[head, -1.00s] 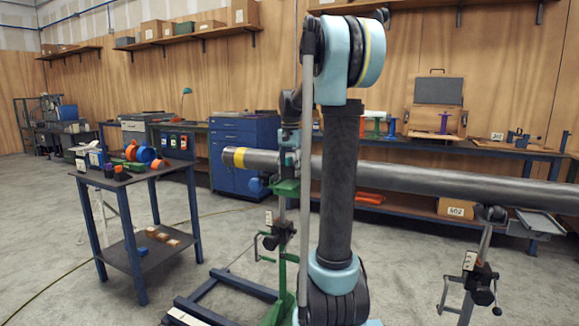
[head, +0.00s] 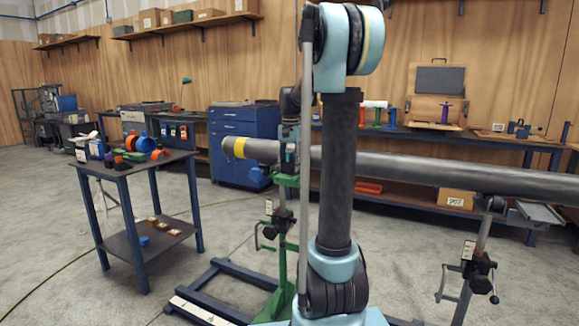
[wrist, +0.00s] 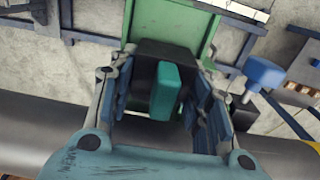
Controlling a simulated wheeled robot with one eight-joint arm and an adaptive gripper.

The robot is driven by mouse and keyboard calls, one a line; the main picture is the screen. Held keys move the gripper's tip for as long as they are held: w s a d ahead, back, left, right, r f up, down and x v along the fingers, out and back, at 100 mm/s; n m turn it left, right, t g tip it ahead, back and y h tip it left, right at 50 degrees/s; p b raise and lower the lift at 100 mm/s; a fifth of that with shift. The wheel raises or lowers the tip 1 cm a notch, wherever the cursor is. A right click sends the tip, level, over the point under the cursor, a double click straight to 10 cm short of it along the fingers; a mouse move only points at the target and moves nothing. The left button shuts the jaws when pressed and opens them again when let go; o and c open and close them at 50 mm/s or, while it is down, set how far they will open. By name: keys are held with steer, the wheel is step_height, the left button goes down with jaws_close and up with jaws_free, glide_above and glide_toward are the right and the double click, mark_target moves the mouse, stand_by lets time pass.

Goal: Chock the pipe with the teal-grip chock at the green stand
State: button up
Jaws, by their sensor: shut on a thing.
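The long grey pipe (head: 430,172) has a yellow band near its left end and runs behind my arm. The green stand (head: 285,195) is under its left part; its green top also shows in the wrist view (wrist: 170,22). My gripper (wrist: 162,85) is shut on the chock, with a finger on each side of its teal grip (wrist: 165,92). The chock's dark body (wrist: 168,52) lies between the fingers and the green stand. I cannot tell whether it touches the pipe (wrist: 35,130).
A dark table (head: 120,172) with several coloured items stands at the left. A blue cabinet (head: 240,140) and a workbench (head: 400,134) are behind the pipe. Another stand (head: 478,265) is under the pipe's right part. Floor is clear between table and green stand.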

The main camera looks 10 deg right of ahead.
steer(key=shift+w+d, duration=0.75)
steer(key=shift+w, duration=0.2)
stand_by(0.7)
steer(key=o, duration=1.3)
steer(key=shift+s+a+r, duration=0.1)
steer(key=shift+s+r, duration=0.05)
steer(key=shift+r, duration=1)
steer(key=shift+s+a+r, duration=0.1)
steer(key=shift+s+r, duration=0.05)
steer(key=shift+r, duration=1.05)
steer(key=shift+s+a+r, duration=0.1)
steer(key=shift+s+r, duration=0.05)
steer(key=shift+r, duration=1)
steer(key=shift+s, duration=0.1)
